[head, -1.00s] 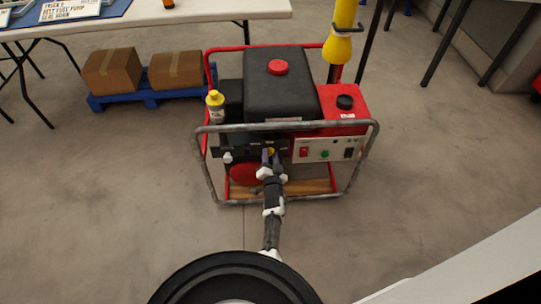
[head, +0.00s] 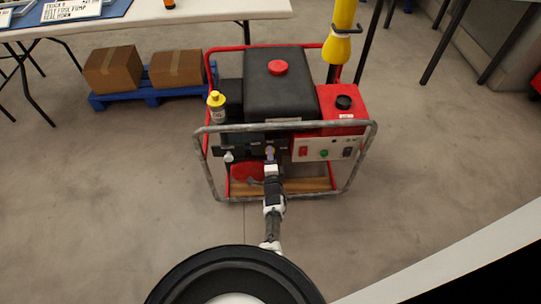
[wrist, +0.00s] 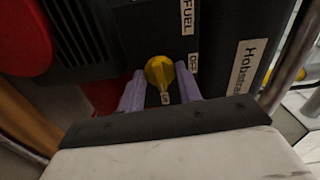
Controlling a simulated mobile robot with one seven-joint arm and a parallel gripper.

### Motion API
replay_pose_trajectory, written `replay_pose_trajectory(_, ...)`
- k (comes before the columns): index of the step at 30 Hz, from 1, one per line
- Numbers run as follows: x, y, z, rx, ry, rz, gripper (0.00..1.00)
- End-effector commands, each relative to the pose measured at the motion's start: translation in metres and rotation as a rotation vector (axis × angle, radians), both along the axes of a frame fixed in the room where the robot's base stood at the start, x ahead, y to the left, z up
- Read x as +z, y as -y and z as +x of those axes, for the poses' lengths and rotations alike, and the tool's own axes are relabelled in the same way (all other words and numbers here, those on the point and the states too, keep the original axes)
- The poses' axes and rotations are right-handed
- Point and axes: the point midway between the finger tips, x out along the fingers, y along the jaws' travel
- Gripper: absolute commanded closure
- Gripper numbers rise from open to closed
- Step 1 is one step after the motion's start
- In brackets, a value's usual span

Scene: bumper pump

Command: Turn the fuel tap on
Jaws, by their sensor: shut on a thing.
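The fuel tap is a yellow knob (wrist: 159,70) on the dark front panel of the pump, under a "FUEL" label (wrist: 187,15). A second small label beside it seems to read "OFF" (wrist: 193,62). A small pale tag shows on the knob's near side. My gripper (wrist: 161,82) has its two purple fingers on either side of the knob, closed on it. In the head view my gripper (head: 270,155) reaches the panel from the front, between the bars of the pump's frame; the tap is mostly hidden there.
A grey tube frame (head: 208,170) surrounds the pump, with bars above and below my arm. A red cover (head: 247,172) lies left of my gripper, and a switch panel (head: 325,149) right.

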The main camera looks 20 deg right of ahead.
Motion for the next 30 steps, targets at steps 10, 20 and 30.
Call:
replay_pose_trajectory(10, 0.0016, 0.0002, 0.0012, 0.001, 0.027, 0.086, 0.88)
replay_pose_trajectory(20, 0.0017, 0.0002, 0.0013, 0.001, 0.030, 0.094, 0.88)
replay_pose_trajectory(30, 0.0010, 0.0000, 0.0007, 0.000, 0.028, 0.094, 0.44)
